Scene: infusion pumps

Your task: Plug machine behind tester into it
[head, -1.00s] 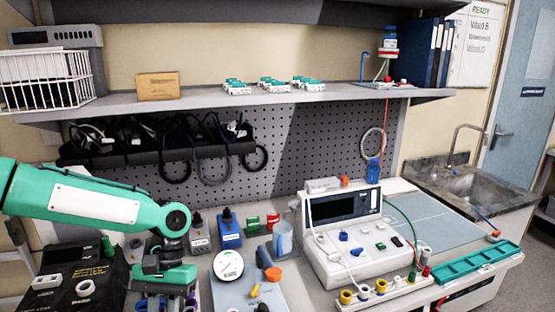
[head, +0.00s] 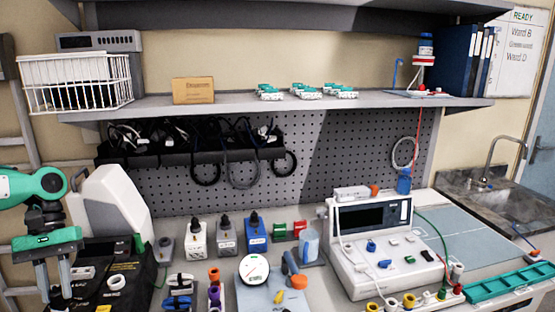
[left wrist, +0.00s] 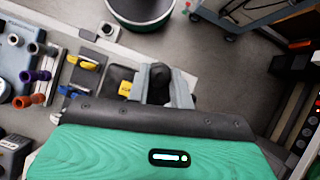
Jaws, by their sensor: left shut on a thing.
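The tester (head: 345,263), a white bench unit with a dark screen, stands right of centre in the head view. Behind it lies a low pale machine (head: 350,193) with an orange part, mostly hidden by the tester. My left gripper (head: 54,292) points down at the far left, well away from both. In the left wrist view my left gripper (left wrist: 163,88) is shut on a dark rounded thing (left wrist: 158,82); I cannot tell what it is. My right gripper is in no view.
A black case (head: 112,262) and a white jug-like body (head: 112,205) are beside my left gripper. Small bottles and a round gauge (head: 254,269) crowd the mid bench. A teal tray (head: 512,283) lies at right. Cables hang from a black rack (head: 150,152).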

